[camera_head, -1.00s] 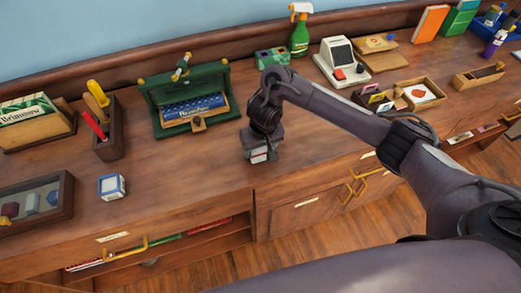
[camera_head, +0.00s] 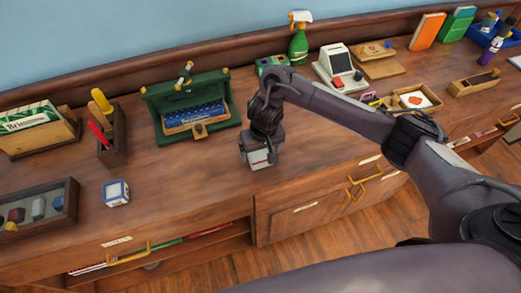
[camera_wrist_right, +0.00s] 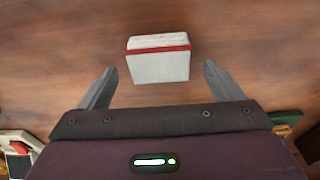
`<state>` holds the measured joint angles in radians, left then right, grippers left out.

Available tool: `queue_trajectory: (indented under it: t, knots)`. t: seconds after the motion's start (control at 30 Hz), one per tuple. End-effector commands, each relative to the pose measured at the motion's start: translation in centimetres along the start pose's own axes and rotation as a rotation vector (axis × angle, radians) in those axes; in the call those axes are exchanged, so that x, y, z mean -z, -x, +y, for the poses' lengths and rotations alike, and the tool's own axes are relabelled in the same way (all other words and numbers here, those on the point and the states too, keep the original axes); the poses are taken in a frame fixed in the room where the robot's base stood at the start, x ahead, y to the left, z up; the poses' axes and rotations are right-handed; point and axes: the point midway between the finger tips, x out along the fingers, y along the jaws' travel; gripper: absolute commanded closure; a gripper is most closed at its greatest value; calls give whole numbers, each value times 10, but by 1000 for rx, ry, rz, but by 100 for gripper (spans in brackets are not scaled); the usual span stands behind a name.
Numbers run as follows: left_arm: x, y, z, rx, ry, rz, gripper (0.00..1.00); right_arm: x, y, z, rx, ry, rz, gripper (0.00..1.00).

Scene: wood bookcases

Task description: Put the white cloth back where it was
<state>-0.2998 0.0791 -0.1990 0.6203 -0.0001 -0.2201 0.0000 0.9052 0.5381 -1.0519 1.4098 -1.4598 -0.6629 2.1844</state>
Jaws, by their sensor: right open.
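The white cloth (camera_wrist_right: 158,66) is folded into a small block with a red band across it, and it shows in the right wrist view on the brown wood. In that view my right gripper (camera_wrist_right: 158,72) is open, with one finger on each side of the cloth and a gap to each. In the head view the right gripper (camera_head: 262,160) is low over the front middle of the counter (camera_head: 190,175), and a pale part of the cloth (camera_head: 259,158) shows under it. The gripper hides the rest. My left gripper is not in view.
A green case with blue contents (camera_head: 190,118) stands left of the gripper. A small blue-and-white cube (camera_head: 116,192) and a pen holder (camera_head: 112,145) are farther left. A green spray bottle (camera_head: 298,45) and a white register (camera_head: 337,70) stand behind. The counter around the gripper is clear.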

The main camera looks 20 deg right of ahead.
Motion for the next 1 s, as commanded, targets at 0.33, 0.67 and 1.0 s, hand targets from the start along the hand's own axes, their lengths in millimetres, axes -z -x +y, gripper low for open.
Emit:
queue_trajectory:
  t: [0.33, 0.67, 1.0]
  knots:
    - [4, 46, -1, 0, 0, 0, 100, 2, 76, 1, -1, 2, 3, 13]
    - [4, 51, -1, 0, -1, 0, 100, 0, 88, 0, -1, 0, 0, 13]
    - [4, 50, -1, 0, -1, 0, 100, 0, 88, 0, 0, 0, 0, 13]
